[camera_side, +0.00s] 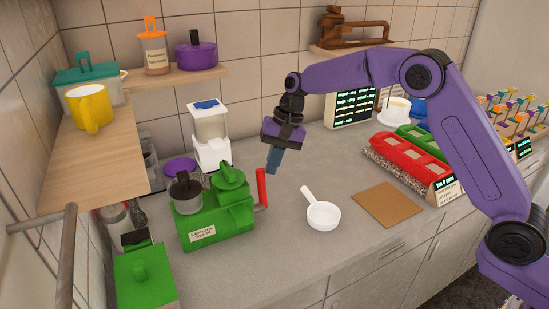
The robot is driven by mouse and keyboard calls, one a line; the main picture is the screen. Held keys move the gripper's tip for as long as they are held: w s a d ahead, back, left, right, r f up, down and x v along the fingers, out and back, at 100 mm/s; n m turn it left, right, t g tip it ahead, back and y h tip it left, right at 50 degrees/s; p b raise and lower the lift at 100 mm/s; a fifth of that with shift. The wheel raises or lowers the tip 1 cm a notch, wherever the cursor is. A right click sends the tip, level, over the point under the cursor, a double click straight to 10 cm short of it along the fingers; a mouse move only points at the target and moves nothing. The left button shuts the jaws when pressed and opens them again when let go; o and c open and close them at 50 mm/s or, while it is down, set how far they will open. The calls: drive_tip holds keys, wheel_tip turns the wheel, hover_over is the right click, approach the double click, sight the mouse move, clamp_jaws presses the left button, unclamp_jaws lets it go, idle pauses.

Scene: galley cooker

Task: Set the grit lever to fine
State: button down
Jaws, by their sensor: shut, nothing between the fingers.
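A green machine (212,215) with a white label stands on the counter, left of centre. A red upright lever (261,188) shows at its right side; I cannot tell whether this is the grit lever, and no "fine" mark is readable. My gripper (273,170) points down with its blue fingers shut and empty. It appears above and slightly right of the red lever's top in the picture, apart from it. A white device (210,137) with a blue top stands behind the green machine.
A white pan (323,215) and a brown board (388,204) lie to the right. Red (410,156) and green bins stand further right. A wooden shelf (92,160) with a yellow mug (90,108) juts out at left. Bare counter lies between the machine and pan.

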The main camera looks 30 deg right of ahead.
drive_tip(key=w+d+r, duration=0.2)
drive_tip(key=d+r, duration=0.4)
drive_tip(key=r, duration=0.4)
drive_tip(key=shift+d, duration=0.25)
drive_tip(key=shift+f, duration=0.1)
idle(0.6)
